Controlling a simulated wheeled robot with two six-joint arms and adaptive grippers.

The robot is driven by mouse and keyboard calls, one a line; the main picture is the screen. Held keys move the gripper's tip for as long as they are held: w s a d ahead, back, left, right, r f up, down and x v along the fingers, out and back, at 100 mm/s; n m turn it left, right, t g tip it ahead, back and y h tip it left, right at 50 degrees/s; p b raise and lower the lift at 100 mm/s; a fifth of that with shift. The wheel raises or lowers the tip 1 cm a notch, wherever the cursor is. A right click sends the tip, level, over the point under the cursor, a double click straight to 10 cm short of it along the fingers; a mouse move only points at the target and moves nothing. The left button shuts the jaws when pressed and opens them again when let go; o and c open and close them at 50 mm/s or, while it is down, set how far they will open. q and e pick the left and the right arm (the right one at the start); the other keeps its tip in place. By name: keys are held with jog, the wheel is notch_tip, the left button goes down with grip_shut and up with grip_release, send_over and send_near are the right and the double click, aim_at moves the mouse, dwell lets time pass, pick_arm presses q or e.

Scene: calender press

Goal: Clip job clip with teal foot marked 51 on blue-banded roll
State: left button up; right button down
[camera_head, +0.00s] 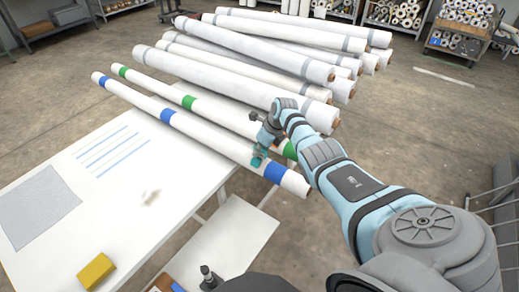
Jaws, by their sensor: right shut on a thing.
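The blue-banded roll (222,144) is a long white roll with blue bands, lying slantwise across the worktable, its near end jutting past the table edge. My right gripper (262,143) is over this roll near its near end, shut on the job clip. The clip's teal foot (259,157) shows below the fingers, at the roll just left of the near blue band (275,173). I cannot tell whether the clip touches the roll or is seated on it. The mark on the foot is too small to read.
A green-banded roll (150,84) lies just behind and parallel. A pile of large white rolls (235,85) lies farther back. The white table (130,195) holds a grey sheet (38,207) and a yellow block (96,271). A lower shelf (232,235) shows beneath. Its front middle is mostly clear.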

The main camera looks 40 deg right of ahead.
jog(key=shift+f, duration=0.35)
dwell(0.5)
jog(key=c, duration=1)
grip_release()
notch_tip(320, 180, up, 7)
jog(key=p, duration=0.7)
jog(key=shift+r, duration=0.1)
